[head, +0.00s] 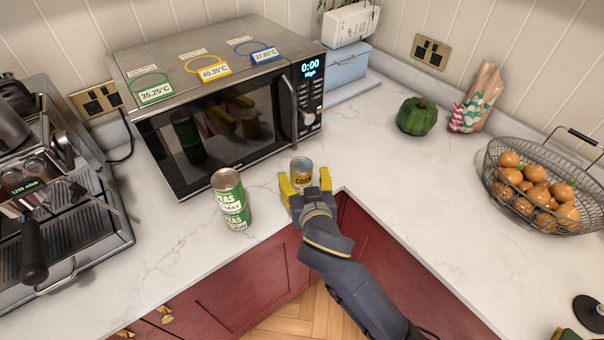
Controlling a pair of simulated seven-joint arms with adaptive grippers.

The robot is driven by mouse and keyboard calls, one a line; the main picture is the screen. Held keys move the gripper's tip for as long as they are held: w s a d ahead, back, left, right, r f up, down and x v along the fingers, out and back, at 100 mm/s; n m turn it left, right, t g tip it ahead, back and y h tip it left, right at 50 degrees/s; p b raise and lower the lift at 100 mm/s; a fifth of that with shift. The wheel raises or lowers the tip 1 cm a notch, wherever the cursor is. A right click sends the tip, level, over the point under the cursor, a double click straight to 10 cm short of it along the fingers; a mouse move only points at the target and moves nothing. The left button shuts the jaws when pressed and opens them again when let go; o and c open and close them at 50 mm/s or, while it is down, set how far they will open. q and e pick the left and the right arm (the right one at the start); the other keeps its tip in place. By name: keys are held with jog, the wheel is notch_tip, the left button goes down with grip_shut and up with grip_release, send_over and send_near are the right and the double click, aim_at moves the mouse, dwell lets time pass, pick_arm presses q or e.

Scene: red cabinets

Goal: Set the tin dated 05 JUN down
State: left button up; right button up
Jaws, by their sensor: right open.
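Green and white peas tins (232,200) stand on the white counter in front of the microwave, seemingly one on top of the other. MAY is readable on the upper label and JUN on the lower one; the day numbers are too small to read. A small yellow corn tin (302,171) stands upright on the counter to their right. My right gripper (305,181) is open, with its yellow fingers on either side of the corn tin's near part. I cannot tell whether they touch it. The corn tin's lower part is partly hidden, and I see no date on it. My left gripper is out of view.
A microwave (223,133) with three ringed temperature labels on top stands behind the tins. A coffee machine (62,200) is at left. A green pepper (417,116), a paper bag (477,98) and a wire basket (497,177) of onions are at right. The counter's inner corner edge is close to my gripper.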

jog(key=v, duration=0.9)
